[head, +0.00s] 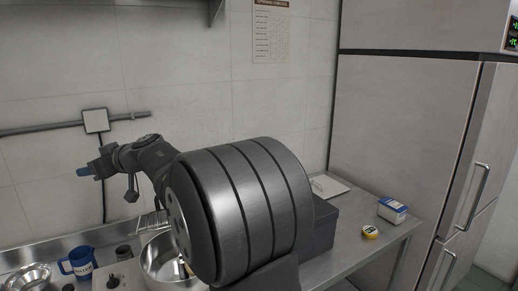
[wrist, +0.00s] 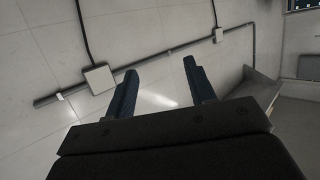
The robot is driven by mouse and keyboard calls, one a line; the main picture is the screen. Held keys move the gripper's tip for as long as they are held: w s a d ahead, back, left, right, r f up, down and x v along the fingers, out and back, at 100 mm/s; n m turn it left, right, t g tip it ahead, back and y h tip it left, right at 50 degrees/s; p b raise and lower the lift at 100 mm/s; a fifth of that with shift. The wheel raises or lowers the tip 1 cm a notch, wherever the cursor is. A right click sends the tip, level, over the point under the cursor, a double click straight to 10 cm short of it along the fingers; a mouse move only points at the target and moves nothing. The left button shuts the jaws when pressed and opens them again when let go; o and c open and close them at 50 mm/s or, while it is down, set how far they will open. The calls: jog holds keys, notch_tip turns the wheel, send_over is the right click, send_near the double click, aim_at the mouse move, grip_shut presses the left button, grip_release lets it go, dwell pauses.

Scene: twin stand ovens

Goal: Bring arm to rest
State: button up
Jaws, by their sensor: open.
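My gripper (head: 86,171) is at the left of the head view, raised above the counter and pointing left near the tiled wall. In the wrist view its two dark blue fingers (wrist: 160,92) stand well apart with nothing between them. My arm's large dark cylindrical link fills the middle of the head view and hides part of the counter.
A steel counter (head: 372,259) runs below, holding a blue mug (head: 78,262), a steel bowl (head: 160,262), a yellow round item (head: 370,232) and a blue-white box (head: 392,210). A tall steel cabinet (head: 405,130) stands right. A wall box (head: 95,121) sits on the conduit behind my gripper.

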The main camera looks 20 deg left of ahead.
jog(key=w+d+r+m+t, duration=0.35)
jog(key=w+d+r, duration=0.25)
jog(key=w+d, duration=0.25)
jog(key=w+d+f+m+t+h, duration=0.2)
jog(key=w+d+m+t+h, duration=0.2)
jog(key=w+d, duration=0.9)
jog(key=d+t, duration=0.1)
jog(key=d, duration=0.3)
jog(key=shift+d+t, duration=0.2)
jog(key=shift+t, duration=0.15)
jog(key=shift+o, duration=0.4)
jog(key=shift+w+m, duration=0.1)
jog(key=shift+m, duration=0.15)
